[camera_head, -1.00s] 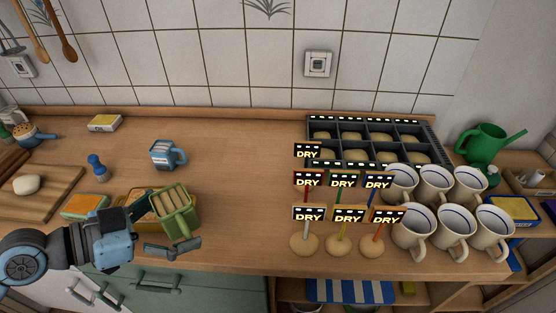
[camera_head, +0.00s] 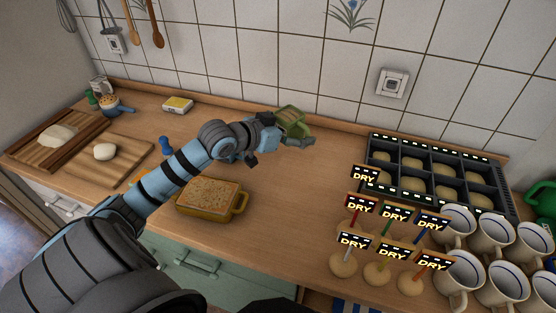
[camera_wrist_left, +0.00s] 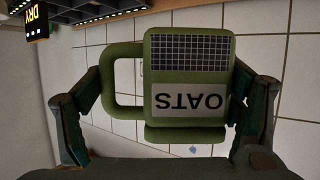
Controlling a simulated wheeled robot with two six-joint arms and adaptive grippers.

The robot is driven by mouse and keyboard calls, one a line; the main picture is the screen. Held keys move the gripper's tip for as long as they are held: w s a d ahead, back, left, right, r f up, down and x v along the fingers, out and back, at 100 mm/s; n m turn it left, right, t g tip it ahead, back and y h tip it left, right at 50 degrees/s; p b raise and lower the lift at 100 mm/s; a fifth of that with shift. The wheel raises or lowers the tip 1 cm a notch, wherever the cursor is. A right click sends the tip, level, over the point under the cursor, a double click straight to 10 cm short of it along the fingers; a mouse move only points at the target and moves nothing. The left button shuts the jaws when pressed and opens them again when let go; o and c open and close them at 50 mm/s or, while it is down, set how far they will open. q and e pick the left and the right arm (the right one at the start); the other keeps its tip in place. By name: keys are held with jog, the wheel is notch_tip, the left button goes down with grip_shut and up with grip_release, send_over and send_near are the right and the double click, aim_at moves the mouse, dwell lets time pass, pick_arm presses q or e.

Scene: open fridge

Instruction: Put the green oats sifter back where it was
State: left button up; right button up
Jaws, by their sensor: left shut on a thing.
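The green oats sifter (camera_head: 291,122) is in my left gripper (camera_head: 297,139), near the tiled back wall to the left of the dark compartment tray. In the left wrist view the sifter (camera_wrist_left: 188,130) sits between the two fingers, its OATS label and mesh panel upside down and its handle on the left. Whether it touches the counter (camera_head: 285,205) below I cannot tell. My left arm crosses the head view and hides part of the counter. My right gripper is not in view.
A yellow baking dish (camera_head: 243,207) with a crumb-topped loaf stands in front of my arm. The dark tray (camera_head: 372,184) with dough balls, DRY signs (camera_head: 353,241) and white mugs (camera_head: 490,232) fill the right. A butter pack (camera_head: 177,104) lies at the back left. The middle counter is bare.

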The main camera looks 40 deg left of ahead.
pick_arm(q)
jog(key=w+a+r+n+y+p, duration=0.1)
jog(key=w+a+r+n+y, duration=0.1)
jog(key=w+a+n+y, duration=0.2)
jog(key=a+y, duration=0.1)
jog(key=a, duration=0.1)
jog(key=shift+a+n+y, duration=0.35)
jog(key=shift+n+y, duration=0.05)
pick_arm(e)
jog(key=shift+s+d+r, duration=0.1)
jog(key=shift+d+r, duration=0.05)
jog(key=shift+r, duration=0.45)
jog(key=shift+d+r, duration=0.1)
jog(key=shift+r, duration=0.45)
pick_arm(q)
notch_tip(320, 180, down, 19)
jog(key=shift+r+b, duration=0.15)
jog(key=shift+b, duration=1.1)
jog(key=shift+f+p, duration=0.3)
jog(key=shift+f, duration=0.2)
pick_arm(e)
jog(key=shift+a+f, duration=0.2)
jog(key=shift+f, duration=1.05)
